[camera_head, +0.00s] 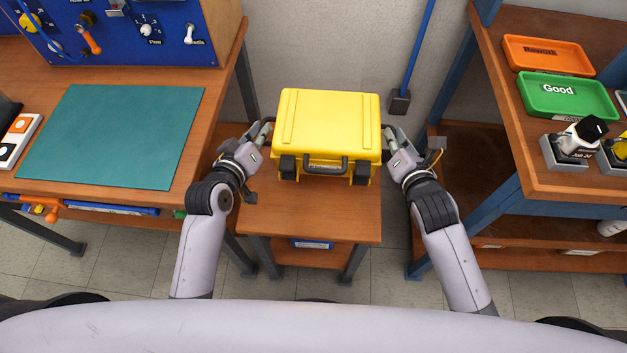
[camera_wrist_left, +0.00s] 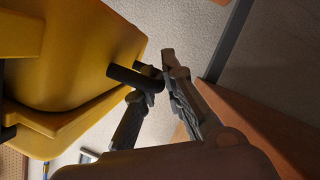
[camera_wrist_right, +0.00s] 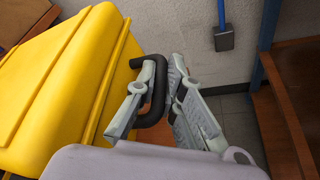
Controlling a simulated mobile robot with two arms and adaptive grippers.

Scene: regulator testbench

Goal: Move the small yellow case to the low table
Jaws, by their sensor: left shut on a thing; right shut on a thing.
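The yellow case (camera_head: 328,128) is upright and level over the low wooden table (camera_head: 310,215) in the head view, with its black front handle and latches facing me. Whether its base touches the tabletop is hard to tell. My left gripper (camera_head: 266,128) is shut on the case's left side handle, and the black handle shows between its fingers (camera_wrist_left: 157,85) in the left wrist view. My right gripper (camera_head: 388,132) is shut on the right side handle; the black loop shows between its fingers (camera_wrist_right: 165,95) in the right wrist view. The case's underside is hidden in the head view.
A workbench with a teal mat (camera_head: 115,135) stands on the left. A shelf unit on the right holds an orange tray (camera_head: 548,56) and a green tray (camera_head: 567,96). A wall (camera_head: 330,45) is behind the low table. Bare tabletop shows in front of the case.

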